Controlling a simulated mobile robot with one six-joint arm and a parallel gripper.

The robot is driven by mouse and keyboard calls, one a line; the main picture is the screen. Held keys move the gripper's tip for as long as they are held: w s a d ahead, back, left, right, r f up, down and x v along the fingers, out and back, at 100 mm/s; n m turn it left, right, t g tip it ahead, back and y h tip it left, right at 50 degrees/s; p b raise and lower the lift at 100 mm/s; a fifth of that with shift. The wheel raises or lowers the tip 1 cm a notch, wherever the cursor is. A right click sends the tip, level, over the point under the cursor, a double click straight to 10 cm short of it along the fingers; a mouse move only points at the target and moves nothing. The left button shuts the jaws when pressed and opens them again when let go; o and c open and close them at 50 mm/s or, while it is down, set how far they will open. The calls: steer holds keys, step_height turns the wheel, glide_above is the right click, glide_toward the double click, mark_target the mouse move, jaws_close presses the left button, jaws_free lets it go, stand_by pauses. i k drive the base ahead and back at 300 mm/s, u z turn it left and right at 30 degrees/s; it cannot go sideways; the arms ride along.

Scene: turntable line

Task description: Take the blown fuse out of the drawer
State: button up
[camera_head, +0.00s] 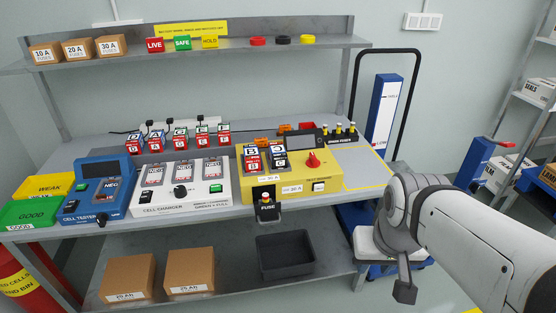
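The yellow test board (330,168) stands on the bench. A small black drawer (268,213) labelled FUSE sticks out of its front, below a dark opening. A small light and reddish piece (265,201) shows at the drawer; it may be the fuse, but it is too small to tell its condition. My arm reaches in from the lower right, well to the right of the drawer. A dark grey piece (405,290) hangs below its wrist and may be part of my gripper. The fingers cannot be made out, nor anything held.
A rack of spare fuses (340,137) stands behind the board at right. The cell charger (181,188) and blue cell tester (95,192) stand left of it. An empty dark bin (285,257) sits on the lower shelf below the drawer.

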mark_target(265, 196)
steer(key=i, duration=0.9)
steer(key=u, duration=0.05)
